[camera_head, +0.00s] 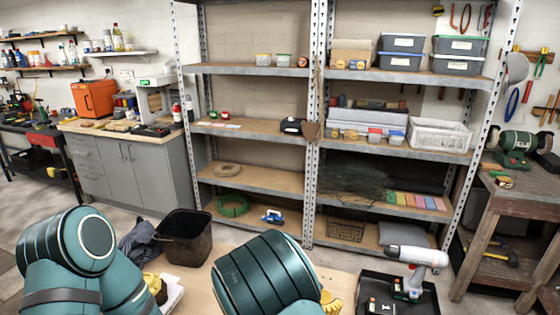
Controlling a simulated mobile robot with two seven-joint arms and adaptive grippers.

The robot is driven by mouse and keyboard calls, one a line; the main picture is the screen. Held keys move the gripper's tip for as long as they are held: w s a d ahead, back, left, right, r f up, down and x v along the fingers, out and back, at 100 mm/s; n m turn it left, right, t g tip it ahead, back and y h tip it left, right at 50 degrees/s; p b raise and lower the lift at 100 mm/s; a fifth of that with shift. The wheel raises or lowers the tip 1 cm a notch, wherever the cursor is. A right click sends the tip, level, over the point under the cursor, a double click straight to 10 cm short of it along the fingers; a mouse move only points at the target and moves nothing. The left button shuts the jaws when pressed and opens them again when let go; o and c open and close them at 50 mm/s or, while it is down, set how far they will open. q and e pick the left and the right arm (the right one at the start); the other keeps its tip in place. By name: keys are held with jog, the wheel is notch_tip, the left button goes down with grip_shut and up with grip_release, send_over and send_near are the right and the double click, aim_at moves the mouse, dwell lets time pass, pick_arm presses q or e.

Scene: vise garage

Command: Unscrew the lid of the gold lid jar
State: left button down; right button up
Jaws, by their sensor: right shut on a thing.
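I cannot make out the gold lid jar or its lid. My right arm (265,278) comes up from the bottom edge and hides what lies behind it. The right gripper's fingertips do not show clearly. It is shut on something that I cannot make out. A yellow thing (331,303) shows just right of this arm at the bottom edge, too cut off to name. My left arm (80,262) is at the lower left. Its gripper is not visible.
A black bin (185,238) stands behind the arms, with dark cloth (139,242) to its left. A white and grey power tool (415,258) is at a black tray (425,296) on the right. Tall metal shelves (262,183) rise behind. Bare wooden tabletop (345,271) shows between right arm and tray.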

jog(key=s+d+r, duration=0.2)
jog(key=s+d, duration=0.4)
jog(key=s, duration=0.1)
